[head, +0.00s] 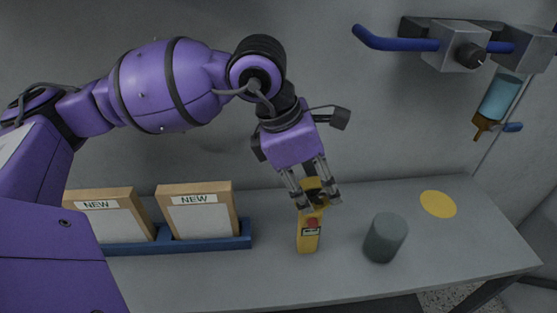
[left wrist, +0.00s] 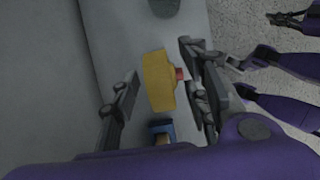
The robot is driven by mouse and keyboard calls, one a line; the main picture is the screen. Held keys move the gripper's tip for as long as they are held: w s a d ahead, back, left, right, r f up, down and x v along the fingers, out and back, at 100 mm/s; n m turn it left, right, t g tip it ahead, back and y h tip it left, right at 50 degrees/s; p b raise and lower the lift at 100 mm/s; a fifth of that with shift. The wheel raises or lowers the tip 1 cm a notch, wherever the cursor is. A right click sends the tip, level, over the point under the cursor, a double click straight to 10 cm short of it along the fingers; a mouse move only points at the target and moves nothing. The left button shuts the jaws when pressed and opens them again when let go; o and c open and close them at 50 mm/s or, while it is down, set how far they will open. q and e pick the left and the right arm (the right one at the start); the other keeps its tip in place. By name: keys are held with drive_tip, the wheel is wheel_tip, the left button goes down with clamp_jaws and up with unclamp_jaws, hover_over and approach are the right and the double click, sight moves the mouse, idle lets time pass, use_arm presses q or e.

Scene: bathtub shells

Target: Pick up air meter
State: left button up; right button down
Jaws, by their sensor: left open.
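The yellow air meter (head: 308,238), with a red button and a small dark display, stands upright on the grey shelf. In the left wrist view the yellow air meter (left wrist: 158,82) lies between the fingers, its red button towards the right. My left gripper (head: 318,202) points down over its top with the fingers spread on either side. My left gripper (left wrist: 165,84) is open, and a gap shows between the left finger and the meter. My right gripper (left wrist: 280,18) seems to be the dark jaw at the upper right of the wrist view, too small to read.
A grey-green cup (head: 385,238) stands to the right of the meter. A yellow disc (head: 438,204) lies farther right. A blue rack (head: 246,236) with two framed "NEW" boards (head: 199,212) is to the left. Blue-handled fittings (head: 400,44) are on the wall.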

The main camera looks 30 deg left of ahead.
use_arm(q)
drive_tip(key=shift+r, duration=0.1)
drive_tip(key=shift+w, duration=0.1)
clamp_jaws()
drive_tip(key=shift+r, duration=0.15)
